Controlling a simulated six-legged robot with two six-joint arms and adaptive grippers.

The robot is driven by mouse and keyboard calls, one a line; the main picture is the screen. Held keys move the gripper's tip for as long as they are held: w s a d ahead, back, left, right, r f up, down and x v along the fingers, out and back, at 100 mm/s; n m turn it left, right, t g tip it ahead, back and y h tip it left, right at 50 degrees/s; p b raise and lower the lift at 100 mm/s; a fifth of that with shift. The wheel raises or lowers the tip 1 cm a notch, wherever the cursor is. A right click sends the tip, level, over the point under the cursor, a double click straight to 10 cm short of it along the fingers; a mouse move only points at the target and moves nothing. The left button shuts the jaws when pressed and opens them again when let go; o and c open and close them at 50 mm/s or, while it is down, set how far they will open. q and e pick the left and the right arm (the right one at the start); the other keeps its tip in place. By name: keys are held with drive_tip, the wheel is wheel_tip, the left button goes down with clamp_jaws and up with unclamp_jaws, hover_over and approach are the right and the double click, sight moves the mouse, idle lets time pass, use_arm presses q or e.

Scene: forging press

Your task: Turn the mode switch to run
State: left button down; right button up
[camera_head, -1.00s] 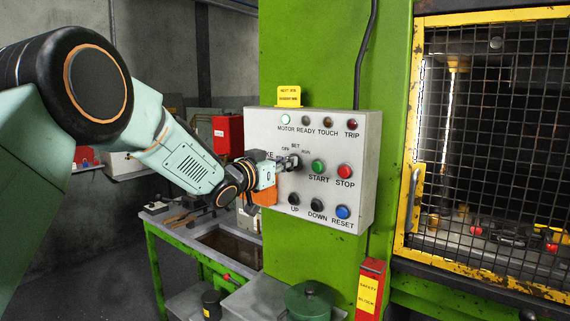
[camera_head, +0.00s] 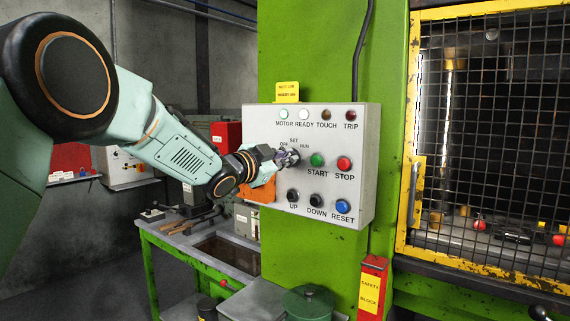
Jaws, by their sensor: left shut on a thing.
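The mode switch (camera_head: 295,156) is a small dark knob on the grey control panel (camera_head: 360,150), with OFF, SET and RUN marked around it. My left gripper (camera_head: 285,157) reaches in from the left and is shut on the switch. Its fingers partly cover the knob, so I cannot tell clearly which mark it points to. The MOTOR lamp (camera_head: 284,114) and the READY lamp (camera_head: 304,115) look pale and lit. The TOUCH lamp (camera_head: 327,115) and TRIP lamp (camera_head: 351,115) are dark. My right gripper is not in view.
Near the switch are the green START button (camera_head: 317,160), the red STOP button (camera_head: 344,163), the black UP (camera_head: 293,195) and DOWN (camera_head: 316,200) buttons and the blue RESET button (camera_head: 343,206). A yellow-framed mesh guard (camera_head: 490,140) stands at right, a green workbench (camera_head: 195,255) at lower left.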

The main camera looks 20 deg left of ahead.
use_arm(q)
drive_tip(key=shift+m, duration=0.3)
idle(0.4)
drive_tip(key=c, duration=1.4)
unclamp_jaws()
drive_tip(key=shift+w, duration=0.1)
drive_tip(key=v, duration=1.2)
